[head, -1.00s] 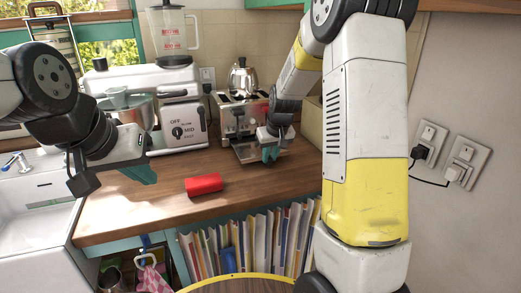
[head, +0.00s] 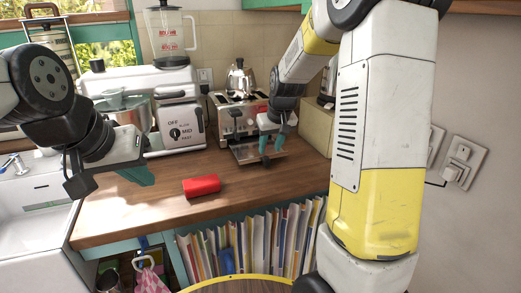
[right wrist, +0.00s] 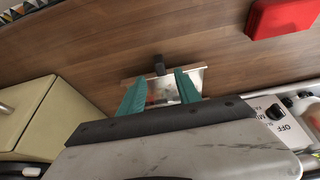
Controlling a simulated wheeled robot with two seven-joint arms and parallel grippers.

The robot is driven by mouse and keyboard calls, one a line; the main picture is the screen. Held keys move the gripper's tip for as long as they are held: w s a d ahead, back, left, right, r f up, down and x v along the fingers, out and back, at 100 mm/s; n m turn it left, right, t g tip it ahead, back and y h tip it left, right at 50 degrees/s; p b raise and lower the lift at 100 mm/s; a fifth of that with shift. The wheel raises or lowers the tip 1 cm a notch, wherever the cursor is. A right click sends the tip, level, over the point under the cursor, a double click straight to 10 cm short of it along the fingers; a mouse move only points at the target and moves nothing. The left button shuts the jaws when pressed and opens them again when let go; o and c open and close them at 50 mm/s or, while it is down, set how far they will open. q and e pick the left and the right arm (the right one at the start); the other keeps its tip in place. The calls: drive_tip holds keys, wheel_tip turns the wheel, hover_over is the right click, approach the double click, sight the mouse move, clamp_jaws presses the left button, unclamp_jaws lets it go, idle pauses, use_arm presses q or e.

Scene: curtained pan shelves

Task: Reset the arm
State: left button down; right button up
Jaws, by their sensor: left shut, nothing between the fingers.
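My left gripper (head: 138,175) is over the counter's left part, beside the stand mixer. Its teal fingers are together with nothing seen between them. My right gripper (head: 272,148) hangs in front of the silver toaster (head: 238,122), above its lowered front plate (head: 262,154). Its teal fingers stand apart and hold nothing. In the right wrist view the open fingers of my right gripper (right wrist: 161,88) show with the shiny plate (right wrist: 165,92) and a dark knob behind them. I cannot tell the exact gap to the plate.
A red block (head: 201,186) lies on the wooden counter (head: 150,212). The white mixer (head: 182,132) stands left of the toaster, a beige box (head: 316,128) right of it. Books (head: 255,245) fill the shelf below.

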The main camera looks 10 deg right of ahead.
drive_tip(key=shift+v, duration=1)
drive_tip(key=s+a+r, duration=0.1)
drive_tip(key=s+r, duration=0.3)
drive_tip(key=s, duration=0.9)
drive_tip(key=s+r+m+t+y, duration=0.1)
drive_tip(key=s+r, duration=0.4)
drive_tip(key=s, duration=0.8)
drive_tip(key=shift+s+a+m+t, duration=0.3)
drive_tip(key=shift+s+a, duration=0.1)
